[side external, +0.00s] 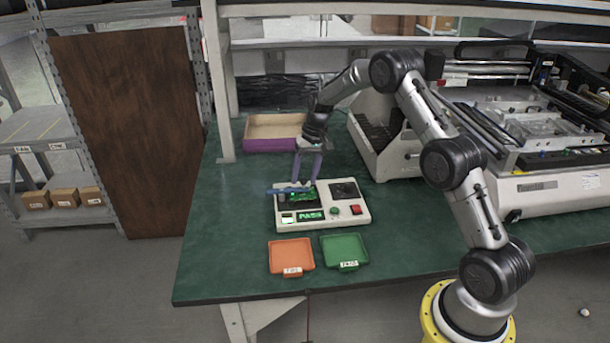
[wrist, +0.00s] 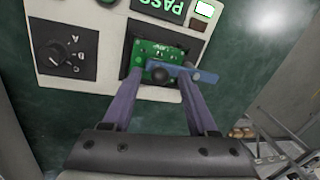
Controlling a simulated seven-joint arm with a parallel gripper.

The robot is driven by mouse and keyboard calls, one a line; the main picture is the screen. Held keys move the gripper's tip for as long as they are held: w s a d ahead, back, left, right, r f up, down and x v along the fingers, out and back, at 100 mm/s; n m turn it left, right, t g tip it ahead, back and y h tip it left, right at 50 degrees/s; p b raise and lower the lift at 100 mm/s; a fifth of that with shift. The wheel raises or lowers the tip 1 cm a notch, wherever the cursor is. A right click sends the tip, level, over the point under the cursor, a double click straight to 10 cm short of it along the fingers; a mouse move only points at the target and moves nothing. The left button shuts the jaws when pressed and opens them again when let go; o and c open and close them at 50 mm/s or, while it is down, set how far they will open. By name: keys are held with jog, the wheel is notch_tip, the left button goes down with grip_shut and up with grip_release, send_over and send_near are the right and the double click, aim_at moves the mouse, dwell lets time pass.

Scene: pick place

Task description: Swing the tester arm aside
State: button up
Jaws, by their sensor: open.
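The tester (side external: 345,213) is a pale box on the green bench, with a lit display (side external: 311,215) reading PASS; the display also shows in the wrist view (wrist: 160,7). A green circuit board (wrist: 150,52) sits in the tester's recess. The blue tester arm (wrist: 185,70) lies across the board, with a dark round knob (wrist: 162,77) on it; the arm also shows in the side view (side external: 288,189). My gripper (side external: 307,178) is open above the board. In the wrist view its purple fingers (wrist: 155,88) stand apart, on either side of the knob.
An orange tray (side external: 290,256) and a green tray (side external: 343,250) lie in front of the tester. A purple-sided bin (side external: 272,143) stands behind it. A white rack (side external: 385,140) and a large machine (side external: 545,195) fill the right. The bench's left part is clear.

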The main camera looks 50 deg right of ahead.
grip_shut()
jog(key=shift+r, duration=0.1)
dwell(1.2)
